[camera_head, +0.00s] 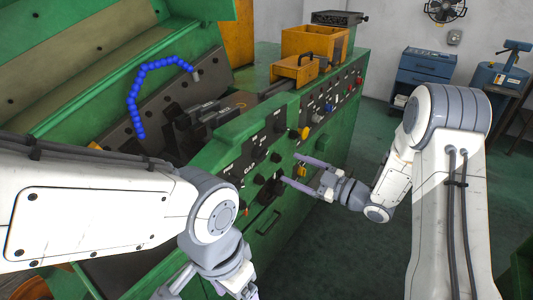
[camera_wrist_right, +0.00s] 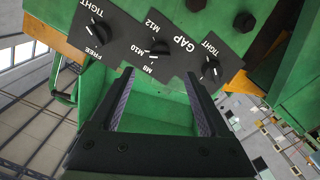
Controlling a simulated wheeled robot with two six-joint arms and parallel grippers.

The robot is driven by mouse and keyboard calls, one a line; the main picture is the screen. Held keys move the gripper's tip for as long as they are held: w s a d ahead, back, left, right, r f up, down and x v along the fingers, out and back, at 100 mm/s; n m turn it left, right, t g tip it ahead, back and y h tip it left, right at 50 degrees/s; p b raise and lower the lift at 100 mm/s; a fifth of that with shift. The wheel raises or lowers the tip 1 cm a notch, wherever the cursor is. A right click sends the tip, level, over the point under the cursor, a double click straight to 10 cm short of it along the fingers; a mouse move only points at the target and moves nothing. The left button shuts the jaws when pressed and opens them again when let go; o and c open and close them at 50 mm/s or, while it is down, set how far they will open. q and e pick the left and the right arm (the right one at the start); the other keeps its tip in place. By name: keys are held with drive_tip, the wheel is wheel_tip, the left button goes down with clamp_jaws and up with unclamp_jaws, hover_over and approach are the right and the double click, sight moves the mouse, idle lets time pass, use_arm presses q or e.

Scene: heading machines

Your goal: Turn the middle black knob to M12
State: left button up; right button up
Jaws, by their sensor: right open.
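The middle black knob (camera_wrist_right: 160,47) is on a dark panel marked GAP, with M12, M10 and M8 around it, in the right wrist view. A white mark shows on its left side; the exact setting is hard to read. My right gripper (camera_head: 290,169) is open and empty in front of the green machine's panel. In the wrist view its fingers (camera_wrist_right: 160,82) point at the panel, one on each side of the middle knob's line, apart from it. My left gripper (camera_head: 214,288) is low at the bottom edge, its fingers spread and partly cut off.
A black knob (camera_wrist_right: 100,32) marked TIGHT and FREE sits left of the middle one, another (camera_wrist_right: 210,67) marked TIGHT to the right. The green machine (camera_head: 225,155) carries more knobs and a yellow box (camera_head: 313,42). Floor to the right of the machine is open.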

sight(265, 156)
drive_tip(key=p+x, duration=0.3)
drive_tip(key=x, duration=0.6)
drive_tip(key=shift+a+r, duration=0.1)
drive_tip(key=shift+w+a+p, duration=0.3)
drive_tip(key=shift+w+a, duration=0.05)
drive_tip(key=shift+a, duration=0.05)
clamp_jaws()
